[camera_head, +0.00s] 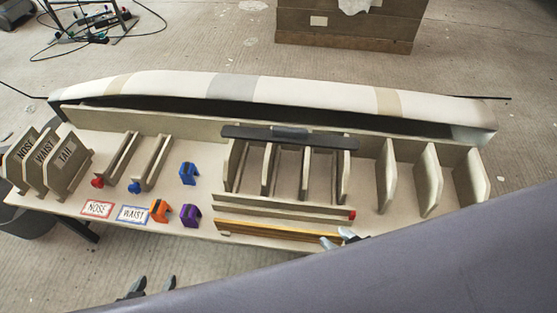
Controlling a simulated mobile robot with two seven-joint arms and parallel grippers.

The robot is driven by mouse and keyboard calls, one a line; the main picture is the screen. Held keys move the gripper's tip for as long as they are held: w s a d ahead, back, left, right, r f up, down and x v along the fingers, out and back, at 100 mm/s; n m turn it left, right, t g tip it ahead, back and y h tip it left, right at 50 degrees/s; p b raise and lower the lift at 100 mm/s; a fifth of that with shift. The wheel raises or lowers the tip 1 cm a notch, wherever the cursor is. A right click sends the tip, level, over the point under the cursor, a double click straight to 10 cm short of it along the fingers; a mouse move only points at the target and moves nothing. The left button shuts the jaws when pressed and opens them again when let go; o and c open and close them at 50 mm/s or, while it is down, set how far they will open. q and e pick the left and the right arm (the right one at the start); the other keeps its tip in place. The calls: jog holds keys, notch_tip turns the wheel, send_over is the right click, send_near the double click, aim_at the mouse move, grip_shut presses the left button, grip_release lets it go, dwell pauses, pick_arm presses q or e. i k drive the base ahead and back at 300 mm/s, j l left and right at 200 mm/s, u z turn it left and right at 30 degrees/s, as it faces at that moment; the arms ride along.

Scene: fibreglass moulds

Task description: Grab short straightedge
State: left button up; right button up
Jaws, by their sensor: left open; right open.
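Straight bars lie along the right half of the bench; none is clearly marked as the short straightedge. A dark bar with a raised grip (290,133) rests across the tops of several upright boards. A pale strip (280,207) with a red end lies in front of them. A yellow-brown wooden strip (270,231) lies along the front edge. My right gripper (337,238) is open at the right end of the wooden strip; I cannot tell whether it touches. My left gripper (154,281) is open and empty, in front of the bench, below the orange block.
A long pale mould (235,88) runs along the back of the bench. NOSE, WAIST and TAIL boards (68,165) stand at the left. Blue (188,173), orange (160,210) and purple (190,215) blocks sit near two labels. A large grey-purple surface covers the lower right.

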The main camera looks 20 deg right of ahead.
aim_at(290, 136)
jog(key=z, duration=1.1)
jog(key=l+z, duration=0.1)
jog(key=l, duration=0.75)
